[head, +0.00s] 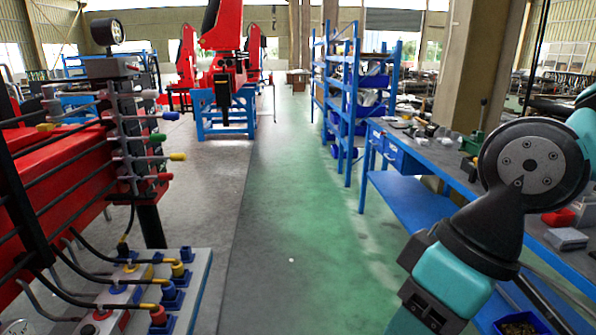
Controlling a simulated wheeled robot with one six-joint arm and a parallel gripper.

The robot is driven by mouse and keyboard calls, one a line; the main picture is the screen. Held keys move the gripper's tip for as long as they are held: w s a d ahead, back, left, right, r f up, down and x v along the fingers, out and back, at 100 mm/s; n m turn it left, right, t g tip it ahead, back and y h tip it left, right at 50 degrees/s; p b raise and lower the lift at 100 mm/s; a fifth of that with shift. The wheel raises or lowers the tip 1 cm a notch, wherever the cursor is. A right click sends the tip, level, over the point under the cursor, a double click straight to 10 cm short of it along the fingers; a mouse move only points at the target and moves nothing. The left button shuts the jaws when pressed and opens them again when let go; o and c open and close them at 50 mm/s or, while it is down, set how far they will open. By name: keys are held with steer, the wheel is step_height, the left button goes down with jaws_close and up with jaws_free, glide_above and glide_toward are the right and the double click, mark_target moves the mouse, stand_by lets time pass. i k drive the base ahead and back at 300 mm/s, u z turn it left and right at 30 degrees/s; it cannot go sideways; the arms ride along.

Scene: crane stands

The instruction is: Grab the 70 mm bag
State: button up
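I cannot make out a 70 mm bag in the head view. Small items lie on the blue workbench (408,189) at the right, but they are too small to tell apart. My arm's teal and black links fill the right foreground and hide part of the bench. My gripper is outside the view, so I cannot tell what it holds.
A green walkway (290,240) runs clear ahead. A blue shelf rack (352,110) with bins stands beyond the bench. At the left are a valve stand with coloured levers (125,140) and a hose panel (190,268). Red cranes (222,60) stand behind.

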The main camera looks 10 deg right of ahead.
mark_target(422, 142)
steer(key=z, duration=0.05)
steer(key=i, duration=2.05)
steer(key=z, duration=0.9)
steer(key=i, duration=1.6)
steer(key=z, duration=0.65)
